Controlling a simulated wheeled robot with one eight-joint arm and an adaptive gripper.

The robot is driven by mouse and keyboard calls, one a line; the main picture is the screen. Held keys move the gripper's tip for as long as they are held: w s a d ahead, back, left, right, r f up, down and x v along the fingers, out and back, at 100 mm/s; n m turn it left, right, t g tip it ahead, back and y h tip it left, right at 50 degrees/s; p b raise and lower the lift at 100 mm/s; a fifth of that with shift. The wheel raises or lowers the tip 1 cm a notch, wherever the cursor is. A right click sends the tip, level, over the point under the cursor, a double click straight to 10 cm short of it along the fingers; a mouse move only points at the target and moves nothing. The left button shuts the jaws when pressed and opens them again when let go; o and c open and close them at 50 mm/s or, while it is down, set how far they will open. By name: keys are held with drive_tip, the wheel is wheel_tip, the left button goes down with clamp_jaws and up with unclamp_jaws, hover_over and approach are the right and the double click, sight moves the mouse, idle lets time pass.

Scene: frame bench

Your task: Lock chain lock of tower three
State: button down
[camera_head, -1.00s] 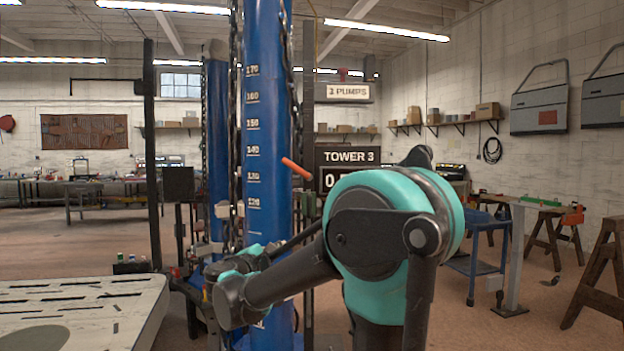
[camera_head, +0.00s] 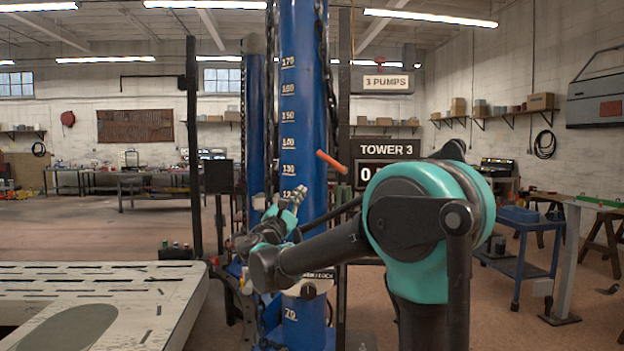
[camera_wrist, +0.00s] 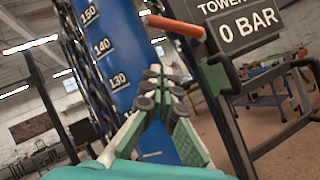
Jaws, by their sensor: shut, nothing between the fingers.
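Tower three is a blue upright column (camera_head: 303,100) with white height marks; it also shows in the wrist view (camera_wrist: 112,45). Dark chains run along it, one on its left side (camera_head: 270,100). An orange-red rod (camera_head: 331,161) sticks out at its right side, near the 130 mark; the wrist view shows an orange-red rod (camera_wrist: 175,26) above and beyond my fingers. I cannot make out which part is the chain lock. My gripper (camera_head: 299,192) is shut and empty, pointing up in front of the column near the 120 mark. It appears apart from the rod.
A TOWER 3 display (camera_head: 390,165) stands right of the column; the wrist view reads 0 BAR. A dark post (camera_head: 194,150) and a pale slotted platform (camera_head: 110,290) are to the left. A blue cart (camera_head: 522,260) is at the right. Open floor lies behind the platform.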

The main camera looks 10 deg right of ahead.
sight(331, 161)
drive_tip(key=s+d+r+x, duration=0.1)
drive_tip(key=r+x, duration=0.1)
drive_tip(key=x, duration=1)
drive_tip(key=shift+s, duration=0.25)
drive_tip(key=shift+d+r+m, duration=0.1)
drive_tip(key=shift+r+m, duration=0.15)
drive_tip(key=shift+m, duration=0.25)
